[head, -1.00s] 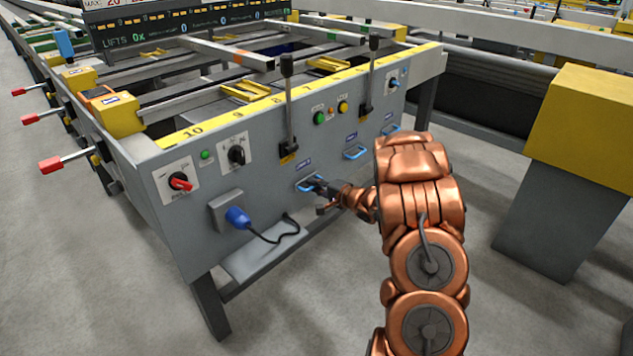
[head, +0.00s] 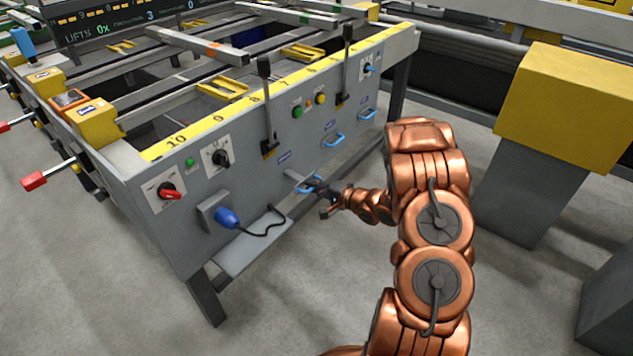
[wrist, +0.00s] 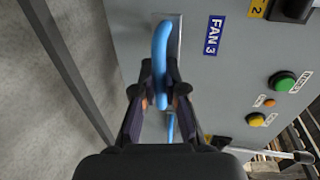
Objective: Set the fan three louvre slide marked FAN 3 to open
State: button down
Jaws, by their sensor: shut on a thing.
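The FAN 3 louvre slide has a blue handle (head: 306,186), low on the grey front panel (head: 240,130). A pale metal slide bar (head: 292,176) shows between the panel and the handle, so the handle stands out from the panel. In the wrist view the blue handle (wrist: 161,50) runs between my fingers, beside a grey metal plate (wrist: 178,40). The blue FAN 3 label (wrist: 213,36) is on the panel to its right. My gripper (head: 322,190) is shut on this handle; the fingers (wrist: 158,100) hide part of it.
Two more blue handles (head: 334,140) (head: 368,114) sit to the right on the panel. Black levers (head: 266,105) (head: 345,65) stand above. A blue plug (head: 228,216) with a black cable is at the lower left. Open floor lies in front; a yellow-topped grey pedestal (head: 545,130) stands right.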

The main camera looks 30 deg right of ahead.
jog(key=c, duration=1.2)
grip_release()
jog(key=v, duration=1.2)
